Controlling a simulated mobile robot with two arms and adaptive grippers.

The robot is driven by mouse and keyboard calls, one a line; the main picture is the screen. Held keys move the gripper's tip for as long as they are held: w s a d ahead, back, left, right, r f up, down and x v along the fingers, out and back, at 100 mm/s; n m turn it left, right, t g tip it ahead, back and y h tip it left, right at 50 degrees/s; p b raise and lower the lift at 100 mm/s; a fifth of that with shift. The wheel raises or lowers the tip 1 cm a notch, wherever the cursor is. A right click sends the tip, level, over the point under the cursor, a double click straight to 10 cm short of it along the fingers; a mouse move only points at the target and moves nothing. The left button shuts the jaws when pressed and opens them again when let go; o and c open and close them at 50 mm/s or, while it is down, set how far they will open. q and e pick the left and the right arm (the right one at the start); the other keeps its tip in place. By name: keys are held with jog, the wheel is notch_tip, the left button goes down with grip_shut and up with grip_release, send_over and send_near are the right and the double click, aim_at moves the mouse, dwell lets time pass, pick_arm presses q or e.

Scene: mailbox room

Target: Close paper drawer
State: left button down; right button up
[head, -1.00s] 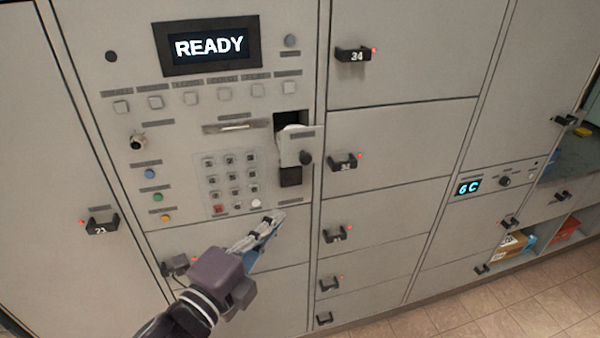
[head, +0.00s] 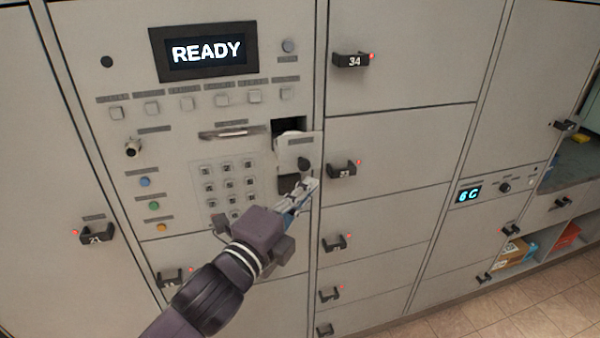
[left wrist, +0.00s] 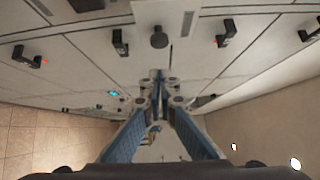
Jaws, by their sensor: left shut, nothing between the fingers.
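The paper drawer (head: 290,147) is a small pale panel with a black round knob (head: 304,164). It stands out from the locker wall, with a dark opening and a white rounded thing showing behind it. The knob also shows in the left wrist view (left wrist: 159,39), ahead of the fingertips. My left gripper (head: 312,186) is shut and empty, just below the knob in the head view. Its shut fingers also show in the left wrist view (left wrist: 160,78). I cannot tell whether it touches the drawer. My right gripper is not in view.
A keypad (head: 229,184) lies left of the drawer, below a screen (head: 207,52) reading READY. Locker handles stick out on the right, such as the one marked 34 (head: 351,60). Open shelves (head: 540,245) and tiled floor (head: 470,315) are at the lower right.

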aim_at(286, 152)
pick_arm(q)
jog(key=w, duration=0.1)
jog(key=w+a+p, duration=0.1)
jog(key=w, duration=0.1)
jog(key=shift+w+a+r, duration=0.1)
jog(key=shift+w+a, duration=0.1)
jog(key=shift+w, duration=0.1)
jog(key=w+a, duration=0.1)
jog(key=w, duration=0.2)
jog(key=w+a, duration=0.1)
jog(key=w, duration=0.2)
jog(key=w+a, duration=0.1)
jog(key=w, duration=0.2)
jog(key=shift+p, duration=0.35)
jog(key=shift+w, duration=0.15)
jog(key=shift+r, duration=0.15)
jog(key=shift+a, duration=0.1)
